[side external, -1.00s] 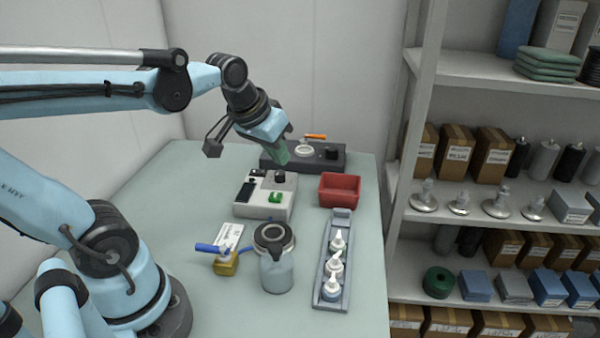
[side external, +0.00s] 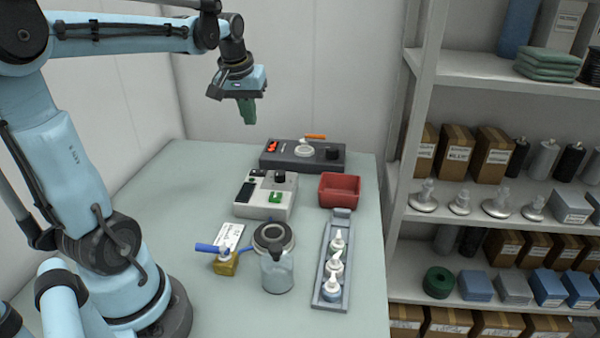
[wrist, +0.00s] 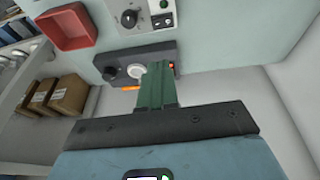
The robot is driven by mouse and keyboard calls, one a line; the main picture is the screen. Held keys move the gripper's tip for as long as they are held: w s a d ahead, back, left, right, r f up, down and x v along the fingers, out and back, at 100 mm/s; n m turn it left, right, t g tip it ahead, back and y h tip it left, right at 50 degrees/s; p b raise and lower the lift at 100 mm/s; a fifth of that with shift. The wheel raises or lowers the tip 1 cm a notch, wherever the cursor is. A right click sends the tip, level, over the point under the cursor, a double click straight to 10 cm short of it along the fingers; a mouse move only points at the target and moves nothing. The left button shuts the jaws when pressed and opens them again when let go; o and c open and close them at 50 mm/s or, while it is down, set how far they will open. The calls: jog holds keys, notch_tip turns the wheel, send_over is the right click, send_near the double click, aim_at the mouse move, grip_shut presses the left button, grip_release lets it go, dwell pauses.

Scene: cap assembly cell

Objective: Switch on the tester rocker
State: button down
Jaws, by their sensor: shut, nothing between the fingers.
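A dark grey bench unit (side external: 316,163) at the back of the table looks like the tester. It carries a bright red-orange rocker-like part (side external: 271,147) at its left end, a white round seat (side external: 304,149), an orange lever (side external: 315,136) and a black knob (side external: 332,154). In the wrist view the orange part (wrist: 172,66) shows just right of the fingers, partly hidden; its tilt is too small to tell. My gripper (side external: 250,122) is shut and empty, its green fingers pointing down, raised above and left of the unit and apart from it.
A white control box (side external: 262,209) with a green button stands in front of the unit. A red bin (side external: 340,190) is to its right. Nearer are a grey rack (side external: 318,290) of bottles, a lidded jar (side external: 276,275) and a yellow block (side external: 226,265). Shelves stand at right.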

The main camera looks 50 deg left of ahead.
jog(key=shift+f, duration=0.1)
send_near(259, 170)
jog(key=x, duration=0.2)
jog(key=w+x, duration=0.1)
jog(key=x, duration=0.2)
jog(key=shift+d, duration=0.15)
jog(key=shift+w+f, duration=0.1)
jog(key=shift+f, duration=0.35)
jog(key=shift+w+d+f, duration=0.1)
jog(key=shift+d+f, duration=0.05)
jog(key=shift+f, duration=0.2)
jog(key=shift+s+a+r, duration=0.2)
jog(key=shift+s+a, duration=0.35)
